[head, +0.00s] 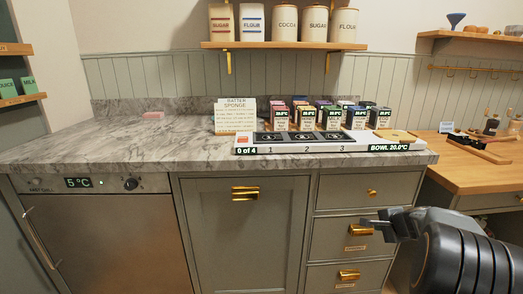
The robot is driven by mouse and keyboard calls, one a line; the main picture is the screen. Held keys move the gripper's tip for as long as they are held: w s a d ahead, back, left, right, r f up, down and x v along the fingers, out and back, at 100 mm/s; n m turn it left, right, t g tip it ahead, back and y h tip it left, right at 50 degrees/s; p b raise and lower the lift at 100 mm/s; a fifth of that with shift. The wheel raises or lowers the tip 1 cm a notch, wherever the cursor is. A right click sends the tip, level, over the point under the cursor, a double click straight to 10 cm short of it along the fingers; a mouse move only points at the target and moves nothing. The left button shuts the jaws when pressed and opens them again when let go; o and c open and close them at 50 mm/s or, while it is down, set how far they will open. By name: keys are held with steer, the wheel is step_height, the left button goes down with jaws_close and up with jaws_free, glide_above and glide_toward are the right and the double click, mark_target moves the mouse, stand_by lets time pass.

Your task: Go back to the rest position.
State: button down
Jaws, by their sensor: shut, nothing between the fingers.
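My gripper (368,228) is at the lower right of the head view, in front of the drawers and below the counter's front edge. It points left, is shut and holds nothing. My dark arm comes in from the bottom right corner. The gripper overlaps the middle drawer (330,236) in the picture; I cannot tell whether it touches its brass handle.
A marble counter (130,158) carries a white tray (290,149) with a display, several small boxes (357,117) and a recipe card (235,116). Brass handles stick out from the cabinet (245,230) and drawers. A wooden counter (480,176) is at the right.

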steer(key=s+a+r+n+g+y+p, duration=0.1)
steer(key=s+a+r+n+p, duration=0.25)
steer(key=a+r+p, duration=0.4)
steer(key=s+a+r+n+g+y+p, duration=0.15)
steer(key=a+r+n+p, duration=0.35)
steer(key=a+r, duration=0.55)
steer(key=s+a+r+n+g+h+p, duration=0.1)
steer(key=s+a+r+n+p, duration=0.3)
steer(key=s+a+r+p, duration=0.1)
steer(key=s+a+r+n+g+h+p, duration=0.1)
steer(key=s+a+r+n+g+p, duration=0.1)
steer(key=s+a+r+n+p, duration=0.2)
steer(key=s+r+n+p, duration=0.1)
steer(key=s+r+p, duration=0.2)
steer(key=s+p, duration=0.2)
steer(key=shift+s+a+p, duration=0.35)
steer(key=shift+s, duration=0.75)
steer(key=c, duration=1.9)
jaws_free()
steer(key=shift+n, duration=0.25)
